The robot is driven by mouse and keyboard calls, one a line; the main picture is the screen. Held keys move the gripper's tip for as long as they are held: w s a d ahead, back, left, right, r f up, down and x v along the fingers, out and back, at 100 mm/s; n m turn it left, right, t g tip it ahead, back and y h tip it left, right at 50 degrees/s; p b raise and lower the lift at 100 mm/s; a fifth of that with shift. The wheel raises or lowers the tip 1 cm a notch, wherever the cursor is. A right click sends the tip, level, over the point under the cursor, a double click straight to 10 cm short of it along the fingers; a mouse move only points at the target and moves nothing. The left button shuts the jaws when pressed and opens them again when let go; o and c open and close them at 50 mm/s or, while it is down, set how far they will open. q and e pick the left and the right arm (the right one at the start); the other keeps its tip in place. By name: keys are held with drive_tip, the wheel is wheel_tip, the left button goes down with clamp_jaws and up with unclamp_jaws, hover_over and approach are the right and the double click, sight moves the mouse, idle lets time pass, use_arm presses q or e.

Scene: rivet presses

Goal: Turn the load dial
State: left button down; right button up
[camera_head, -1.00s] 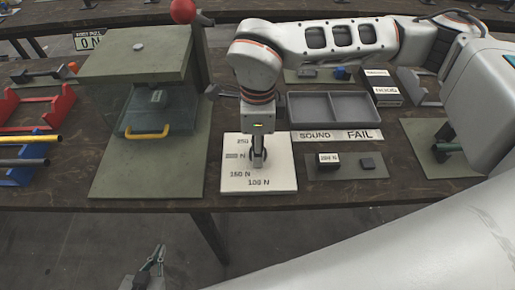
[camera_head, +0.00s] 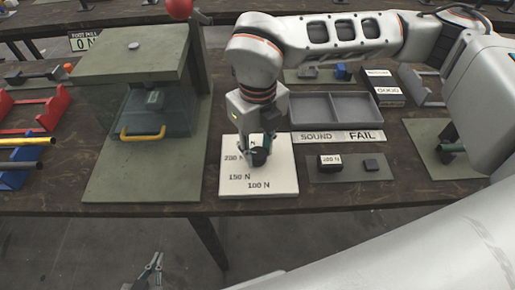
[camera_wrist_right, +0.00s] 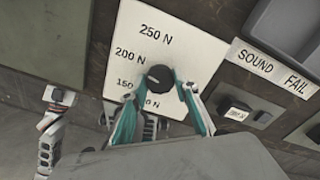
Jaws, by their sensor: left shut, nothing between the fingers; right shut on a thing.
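The load dial is a black round knob on a white plate (camera_head: 280,180) marked 100 N, 150 N, 200 N and 250 N. In the right wrist view the knob (camera_wrist_right: 160,78) sits between the fingertips, and a faint pale mark shows on it. My right gripper (camera_head: 258,156) points down at the plate and is shut on the knob; it also shows in the wrist view (camera_wrist_right: 157,84). The knob is partly hidden by the fingers in the head view. My left gripper (camera_head: 156,262) hangs low in front of the table, shut and empty.
A green press (camera_head: 150,70) with a yellow handle (camera_head: 143,133) stands left of the plate. A grey two-part tray (camera_head: 335,95) labelled SOUND and FAIL (camera_head: 338,137) is at the right, with a small 200 N block (camera_head: 330,161) before it.

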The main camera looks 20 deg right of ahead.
sight(258, 153)
drive_tip(key=m, duration=0.5)
drive_tip(key=shift+m, duration=2.4)
drive_tip(key=o, duration=1.1)
wheel_tip(258, 153, up, 12)
drive_tip(key=shift+s, duration=0.1)
